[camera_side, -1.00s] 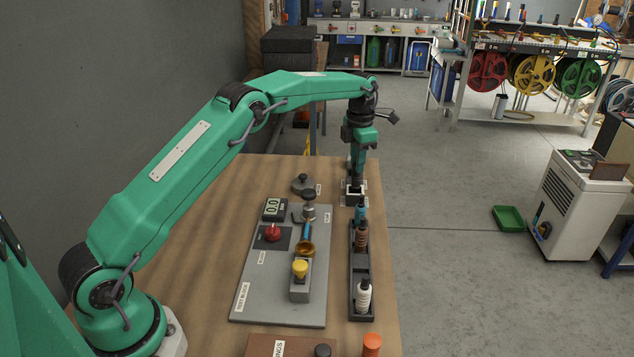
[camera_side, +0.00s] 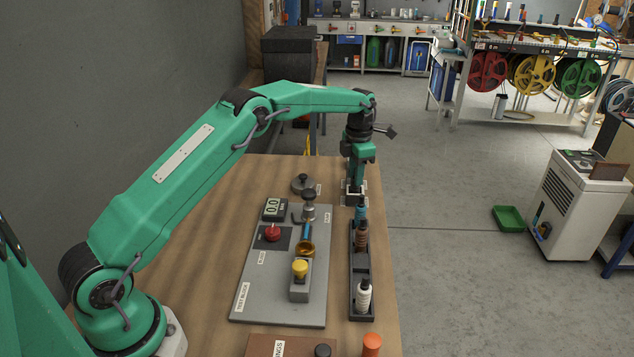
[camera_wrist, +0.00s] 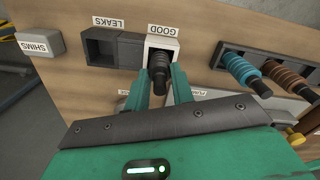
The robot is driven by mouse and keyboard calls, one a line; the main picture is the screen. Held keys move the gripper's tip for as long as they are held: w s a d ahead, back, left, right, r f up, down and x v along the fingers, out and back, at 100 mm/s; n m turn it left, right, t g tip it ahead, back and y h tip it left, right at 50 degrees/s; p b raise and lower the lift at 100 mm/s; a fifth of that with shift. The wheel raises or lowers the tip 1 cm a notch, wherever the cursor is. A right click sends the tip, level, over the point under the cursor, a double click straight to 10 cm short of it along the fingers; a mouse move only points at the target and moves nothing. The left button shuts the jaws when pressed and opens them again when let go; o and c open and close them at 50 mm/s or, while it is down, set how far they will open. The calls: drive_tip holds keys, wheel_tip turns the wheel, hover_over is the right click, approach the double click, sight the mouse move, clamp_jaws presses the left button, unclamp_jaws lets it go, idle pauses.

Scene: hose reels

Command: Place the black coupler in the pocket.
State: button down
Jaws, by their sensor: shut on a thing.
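My gripper (camera_wrist: 159,88) is shut on the black coupler (camera_wrist: 159,66), with one finger on each side of it. In the wrist view the coupler's far end lies within the opening of the white-framed pocket (camera_wrist: 174,44) labelled GOOD; how deep it sits I cannot tell. In the side view my gripper (camera_side: 354,187) is low at the far right of the table, at the white pocket frame (camera_side: 345,196). There the fingers mostly hide the coupler.
A dark pocket block (camera_wrist: 112,50) labelled LEAKS stands beside the white one. A rack (camera_side: 358,264) close by holds blue (camera_wrist: 240,70), brown (camera_wrist: 286,74) and white (camera_side: 364,294) couplers. The test block (camera_side: 256,300) with gauge and knobs lies left of the rack.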

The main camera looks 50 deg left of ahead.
drive_tip(key=shift+f, duration=0.1)
drive_tip(key=c, duration=1.2)
unclamp_jaws()
wheel_tip(320, 180, up, 12)
drive_tip(key=shift+r, duration=0.1)
drive_tip(key=shift+r, duration=0.1)
